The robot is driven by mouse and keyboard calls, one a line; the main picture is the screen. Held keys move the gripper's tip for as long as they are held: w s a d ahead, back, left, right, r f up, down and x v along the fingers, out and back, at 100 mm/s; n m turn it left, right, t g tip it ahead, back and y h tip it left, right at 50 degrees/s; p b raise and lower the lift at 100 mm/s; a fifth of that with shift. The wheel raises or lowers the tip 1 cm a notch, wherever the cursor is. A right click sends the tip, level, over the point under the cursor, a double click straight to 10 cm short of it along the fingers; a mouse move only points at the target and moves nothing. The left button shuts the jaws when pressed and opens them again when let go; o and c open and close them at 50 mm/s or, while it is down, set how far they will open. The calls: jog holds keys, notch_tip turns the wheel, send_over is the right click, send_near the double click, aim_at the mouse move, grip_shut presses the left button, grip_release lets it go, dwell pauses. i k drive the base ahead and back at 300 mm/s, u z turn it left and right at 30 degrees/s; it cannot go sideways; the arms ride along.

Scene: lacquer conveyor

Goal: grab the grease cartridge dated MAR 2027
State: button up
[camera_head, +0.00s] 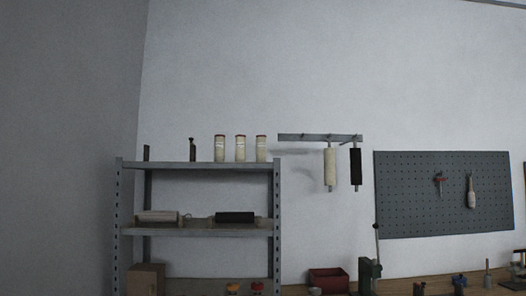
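Three pale cylinders with reddish tops stand upright in a row on the top shelf of a metal rack; they look like the cartridges. They are a left one (220,148), a middle one (240,148) and a right one (261,148). Small gaps separate them. Their labels are too small to read, so I cannot tell which bears MAR 2027. My gripper is not in view.
The rack (277,215) also holds a dark upright tool (192,149) and two rollers on its middle shelf. A wall rail (305,137) with two hanging rollers is right of it. A workbench with a red bin (329,281) and a pegboard (410,200) lie further right.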

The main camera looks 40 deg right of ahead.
aim_at(261, 140)
jog(key=i, duration=0.9)
jog(key=u, duration=0.05)
